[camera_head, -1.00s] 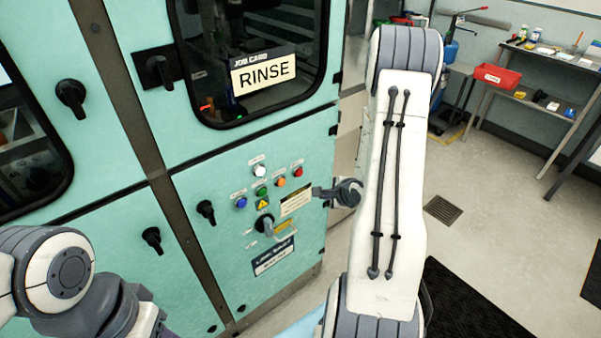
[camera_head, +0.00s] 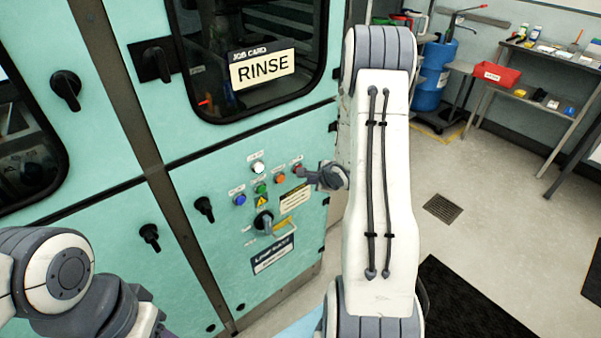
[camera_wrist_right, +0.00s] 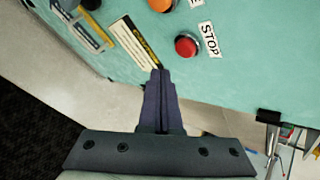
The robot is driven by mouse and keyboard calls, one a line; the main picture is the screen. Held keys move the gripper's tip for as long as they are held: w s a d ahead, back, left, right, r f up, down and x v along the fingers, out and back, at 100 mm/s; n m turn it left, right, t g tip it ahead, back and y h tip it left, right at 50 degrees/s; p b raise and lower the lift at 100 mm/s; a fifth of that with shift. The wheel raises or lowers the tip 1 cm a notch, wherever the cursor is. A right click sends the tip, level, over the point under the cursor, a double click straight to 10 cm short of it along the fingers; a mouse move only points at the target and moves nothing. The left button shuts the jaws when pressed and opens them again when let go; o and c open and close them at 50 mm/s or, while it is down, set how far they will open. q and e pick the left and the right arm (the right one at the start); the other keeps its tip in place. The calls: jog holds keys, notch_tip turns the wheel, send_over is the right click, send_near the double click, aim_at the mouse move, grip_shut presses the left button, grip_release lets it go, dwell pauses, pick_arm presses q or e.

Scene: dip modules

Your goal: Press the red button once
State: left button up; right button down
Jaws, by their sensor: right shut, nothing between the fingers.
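The red button (camera_head: 297,167) sits at the right end of a small group of buttons on the teal cabinet panel. In the right wrist view the red button (camera_wrist_right: 186,46) is a round dome beside a "STOP" label (camera_wrist_right: 209,39). My right gripper (camera_head: 304,175) is shut and empty, its tip just below and right of the red button in the head view. In the wrist view the shut fingertips (camera_wrist_right: 158,74) appear below and left of the button. I cannot tell whether they touch the panel. My left gripper is out of view; only my left arm shows.
White (camera_head: 258,167), green (camera_head: 261,189), blue (camera_head: 240,199) and orange (camera_head: 279,179) buttons are close by. A rotary switch (camera_head: 264,221) sits below them. The "RINSE" card (camera_head: 262,68) is on the window above. Open floor (camera_head: 480,240) lies to the right.

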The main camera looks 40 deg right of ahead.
jog(key=shift+w+a+p, duration=0.1)
jog(key=shift+w+p, duration=0.25)
jog(key=shift+w, duration=0.8)
jog(key=shift+r, duration=0.1)
dwell(1.1)
jog(key=shift+w+p, duration=0.4)
jog(key=shift+p, duration=0.1)
jog(key=shift+w+a+p, duration=0.1)
jog(key=shift+w+p, duration=0.25)
jog(key=shift+w, duration=0.05)
dwell(0.5)
jog(key=shift+s, duration=0.1)
dwell(0.3)
jog(key=shift+s+p, duration=0.35)
jog(key=shift+s, duration=0.35)
